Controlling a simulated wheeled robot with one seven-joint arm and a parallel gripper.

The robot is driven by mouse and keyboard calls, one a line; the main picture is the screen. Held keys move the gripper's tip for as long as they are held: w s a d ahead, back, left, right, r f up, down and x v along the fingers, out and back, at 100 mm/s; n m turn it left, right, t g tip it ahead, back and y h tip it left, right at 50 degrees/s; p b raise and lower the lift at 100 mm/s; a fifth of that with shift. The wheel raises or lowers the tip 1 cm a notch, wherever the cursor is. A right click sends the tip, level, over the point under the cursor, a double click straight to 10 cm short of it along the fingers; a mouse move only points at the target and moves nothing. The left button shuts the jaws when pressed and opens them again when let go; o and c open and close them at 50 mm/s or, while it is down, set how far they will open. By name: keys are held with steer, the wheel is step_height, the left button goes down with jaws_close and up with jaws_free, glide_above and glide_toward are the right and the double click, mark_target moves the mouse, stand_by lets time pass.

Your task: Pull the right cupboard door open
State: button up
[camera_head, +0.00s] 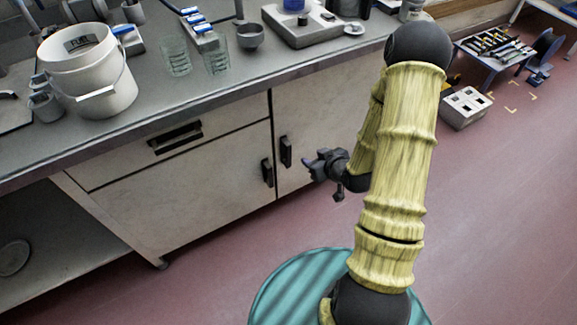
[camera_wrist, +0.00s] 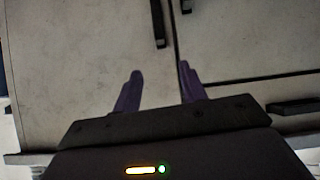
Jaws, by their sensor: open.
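The right cupboard door (camera_head: 305,125) is shut, flush with the cabinet front. Its dark upright handle (camera_head: 285,151) sits near the seam with the left door (camera_head: 205,195). The left door is also shut, with its own dark handle (camera_head: 267,172). My gripper (camera_head: 309,163) is just right of the right door's handle in the head view, apart from it. In the wrist view, my gripper (camera_wrist: 160,80) is open and empty, its two purple fingers spread.
A drawer with a dark handle (camera_head: 175,137) is above the left door. The worktop holds a white bucket (camera_head: 88,80), glass beakers (camera_head: 176,57) and a scale-like device (camera_head: 300,25). A teal striped round thing (camera_head: 285,285) is at the bottom. Red floor is free before the cabinet.

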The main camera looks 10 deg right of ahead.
mark_target(289, 155)
step_height(289, 155, down, 9)
steer(key=t+b, duration=0.2)
steer(key=b, duration=0.4)
steer(key=shift+m+t+y, duration=0.3)
steer(key=shift+y, duration=0.1)
steer(key=shift+d, duration=0.1)
steer(key=shift+w+f, duration=0.1)
steer(key=shift+w, duration=0.05)
steer(key=b+x, duration=0.4)
steer(key=x, duration=1.3)
steer(key=shift+f, duration=0.15)
jaws_close()
